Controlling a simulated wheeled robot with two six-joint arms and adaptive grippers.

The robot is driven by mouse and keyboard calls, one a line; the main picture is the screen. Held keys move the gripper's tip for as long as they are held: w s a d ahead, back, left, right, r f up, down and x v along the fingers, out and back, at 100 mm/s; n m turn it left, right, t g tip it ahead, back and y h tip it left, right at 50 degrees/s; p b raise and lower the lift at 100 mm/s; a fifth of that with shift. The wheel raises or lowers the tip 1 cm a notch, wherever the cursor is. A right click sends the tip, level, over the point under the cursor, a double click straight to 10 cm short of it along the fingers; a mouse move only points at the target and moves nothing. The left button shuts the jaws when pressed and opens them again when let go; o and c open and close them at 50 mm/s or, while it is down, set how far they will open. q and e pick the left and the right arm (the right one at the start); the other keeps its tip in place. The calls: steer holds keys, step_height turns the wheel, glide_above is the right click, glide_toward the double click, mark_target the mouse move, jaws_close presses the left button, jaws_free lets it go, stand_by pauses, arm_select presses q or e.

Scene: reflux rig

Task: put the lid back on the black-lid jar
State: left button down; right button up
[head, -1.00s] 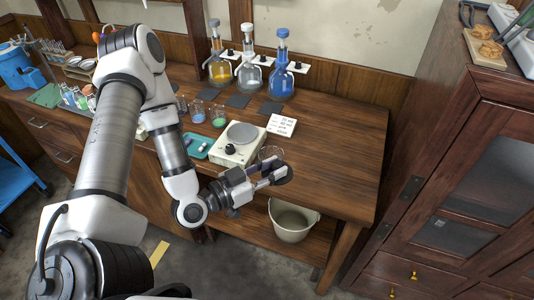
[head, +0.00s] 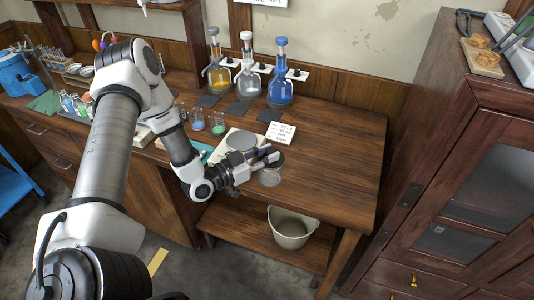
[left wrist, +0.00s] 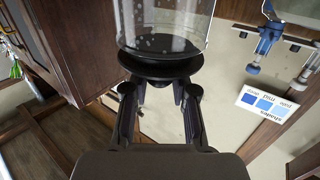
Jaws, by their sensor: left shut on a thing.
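My left gripper (head: 268,158) is shut on the black lid (head: 276,158), a dark round disc. In the left wrist view the lid (left wrist: 160,66) sits between the fingertips. The clear glass jar (head: 270,178) stands near the bench's front edge, and its upper part is hidden behind the gripper and lid in the head view. The jar also shows in the left wrist view (left wrist: 166,28), lined up with the lid and very close to it. I cannot tell whether they touch. My right gripper is not in view.
A hotplate (head: 231,150) stands left of the jar, partly behind my gripper. A white card (head: 280,132) lies behind. Stoppered flasks (head: 281,88) line the back. A bucket (head: 291,228) is on the lower shelf. The bench's right side is clear.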

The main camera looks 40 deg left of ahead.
arm_select(q)
steer(key=shift+s+f+b, duration=0.1)
steer(key=shift+f+b, duration=0.15)
steer(key=shift+b, duration=0.05)
steer(key=shift+f, duration=0.3)
steer(key=c, duration=0.9)
jaws_free()
steer(key=shift+r, duration=0.1)
